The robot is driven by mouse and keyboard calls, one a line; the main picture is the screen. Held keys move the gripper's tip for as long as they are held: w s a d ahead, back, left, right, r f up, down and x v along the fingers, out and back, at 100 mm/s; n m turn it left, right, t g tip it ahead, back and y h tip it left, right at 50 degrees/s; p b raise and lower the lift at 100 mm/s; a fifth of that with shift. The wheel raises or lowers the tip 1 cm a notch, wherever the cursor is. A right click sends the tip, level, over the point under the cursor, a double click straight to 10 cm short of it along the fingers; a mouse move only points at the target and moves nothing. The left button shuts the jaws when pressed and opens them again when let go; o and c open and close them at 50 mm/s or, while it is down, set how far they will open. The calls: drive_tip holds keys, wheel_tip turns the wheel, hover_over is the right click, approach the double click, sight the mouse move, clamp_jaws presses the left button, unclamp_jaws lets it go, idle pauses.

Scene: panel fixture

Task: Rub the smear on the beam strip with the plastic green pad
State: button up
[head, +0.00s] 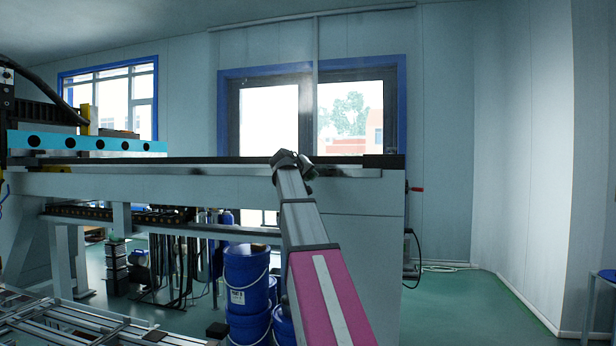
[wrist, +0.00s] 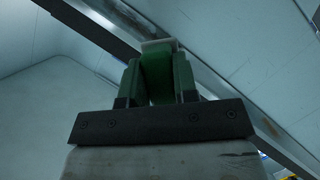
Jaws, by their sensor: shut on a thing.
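My gripper (wrist: 158,85) shows in the wrist view, shut on the green pad (wrist: 156,72), which sits between its fingers. A pale block lies at the pad's far end. Just beyond it, the beam strip (wrist: 215,88) runs diagonally as a grey band with dark edges. I cannot tell whether the pad touches it. In the head view my arm reaches up to the long beam (head: 180,184), its end at the strip (head: 345,172) below the beam's dark top edge. The arm's end hides the pad there. I cannot make out the smear clearly in either view.
A turquoise bar (head: 90,143) with round holes stands above the beam at left. Stacked blue buckets (head: 247,280) stand under the beam, beside my arm. A metal frame (head: 70,325) lies low at left. The green floor (head: 470,305) at right is open.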

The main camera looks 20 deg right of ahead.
drive_tip(key=shift+w+d, duration=0.55)
drive_tip(key=shift+w, duration=0.25)
drive_tip(key=shift+w+d, duration=0.5)
drive_tip(key=shift+w, duration=0.35)
drive_tip(key=shift+w+d, duration=0.55)
drive_tip(key=shift+w, duration=0.25)
drive_tip(key=shift+w+d, duration=0.55)
drive_tip(key=shift+w, duration=0.3)
drive_tip(key=shift+s+d, duration=1.05)
drive_tip(key=shift+d, duration=0.2)
drive_tip(key=shift+s+d, duration=0.55)
drive_tip(key=shift+d, duration=0.4)
drive_tip(key=shift+s+d, duration=0.5)
drive_tip(key=shift+d, duration=0.4)
drive_tip(key=shift+s+d, duration=0.7)
drive_tip(key=shift+d, duration=0.3)
drive_tip(key=shift+s+d, duration=0.65)
drive_tip(key=shift+d, duration=0.4)
drive_tip(key=shift+s+d, duration=0.7)
drive_tip(key=shift+d, duration=0.3)
drive_tip(key=shift+w+a, duration=1.05)
drive_tip(key=shift+a, duration=0.5)
drive_tip(key=shift+w+a, duration=1)
drive_tip(key=shift+a, duration=0.6)
drive_tip(key=shift+w+a, duration=1.05)
drive_tip(key=shift+a, duration=0.5)
drive_tip(key=shift+w+a, duration=1.15)
drive_tip(key=shift+a, duration=0.25)
